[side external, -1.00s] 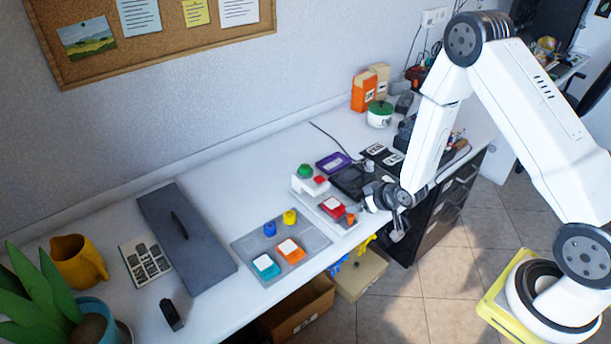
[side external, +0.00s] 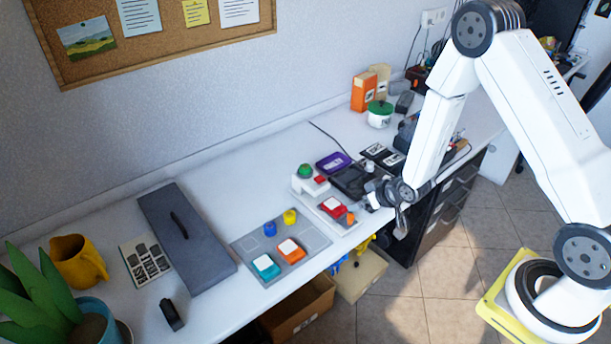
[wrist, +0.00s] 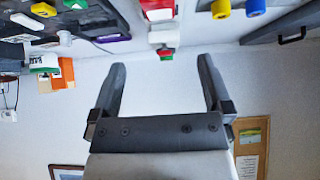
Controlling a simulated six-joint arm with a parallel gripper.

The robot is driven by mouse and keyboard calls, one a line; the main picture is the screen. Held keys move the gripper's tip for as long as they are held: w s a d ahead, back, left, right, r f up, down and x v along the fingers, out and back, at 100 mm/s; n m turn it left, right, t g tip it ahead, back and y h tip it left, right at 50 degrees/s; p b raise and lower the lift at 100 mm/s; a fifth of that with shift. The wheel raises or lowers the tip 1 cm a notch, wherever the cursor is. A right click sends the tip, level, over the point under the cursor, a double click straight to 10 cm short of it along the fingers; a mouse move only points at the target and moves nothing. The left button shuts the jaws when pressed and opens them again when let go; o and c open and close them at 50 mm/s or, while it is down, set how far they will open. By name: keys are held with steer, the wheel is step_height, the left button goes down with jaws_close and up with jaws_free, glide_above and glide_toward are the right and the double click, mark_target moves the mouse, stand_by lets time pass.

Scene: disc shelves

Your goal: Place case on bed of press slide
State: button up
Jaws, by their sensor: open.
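The press (side external: 308,182) is a white unit with a green button on top. Its pale slide (side external: 343,225) reaches toward the table's front edge. A red case (side external: 333,205) with a white label sits on the slide, beside an orange knob (side external: 351,218). The red case also shows at the top of the wrist view (wrist: 157,13).
A grey tray (side external: 316,238) left of the press holds a teal case (side external: 266,267), an orange case (side external: 290,250), and blue and yellow round pieces. A dark lidded panel (side external: 190,245) lies left.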

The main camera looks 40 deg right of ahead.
steer(key=s+a+r+g, duration=0.3)
steer(key=s+r, duration=0.4)
steer(key=r, duration=0.1)
steer(key=s+a+r+g, duration=0.3)
steer(key=s+r, duration=0.4)
steer(key=r, duration=0.1)
steer(key=shift+s+a, duration=0.35)
steer(key=shift+a, duration=0.05)
